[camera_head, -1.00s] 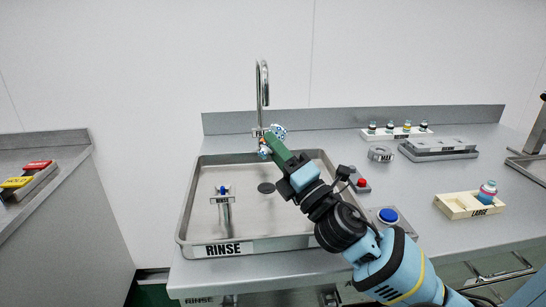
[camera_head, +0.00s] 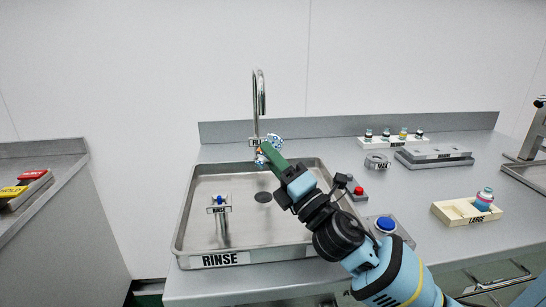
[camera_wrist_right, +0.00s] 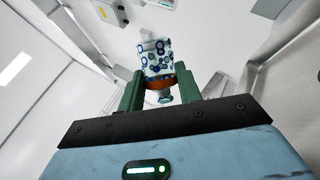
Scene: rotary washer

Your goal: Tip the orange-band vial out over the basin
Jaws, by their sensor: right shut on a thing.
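My right gripper (camera_head: 268,152) reaches over the rear of the steel basin (camera_head: 190,222), near the tall faucet (camera_head: 258,95). It is shut on the orange-band vial (camera_head: 275,139), whose white body has blue circles. In the right wrist view the vial (camera_wrist_right: 156,58) sits between the green fingers of the right gripper (camera_wrist_right: 157,90). Its orange band lies between the fingertips and a narrower end points down in that picture. In the head view the fingers hide part of the vial, and its exact tilt is hard to tell. No liquid is seen leaving it. My left gripper is not in view.
A RINSE post (camera_head: 221,225) stands in the basin at left, beside a dark drain (camera_head: 263,197). Right of the basin are a red button (camera_head: 359,191) and a blue button (camera_head: 385,224). A cream LARGE rack (camera_head: 462,213) holds a vial (camera_head: 484,199). Small vials stand in a rear rack (camera_head: 372,142).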

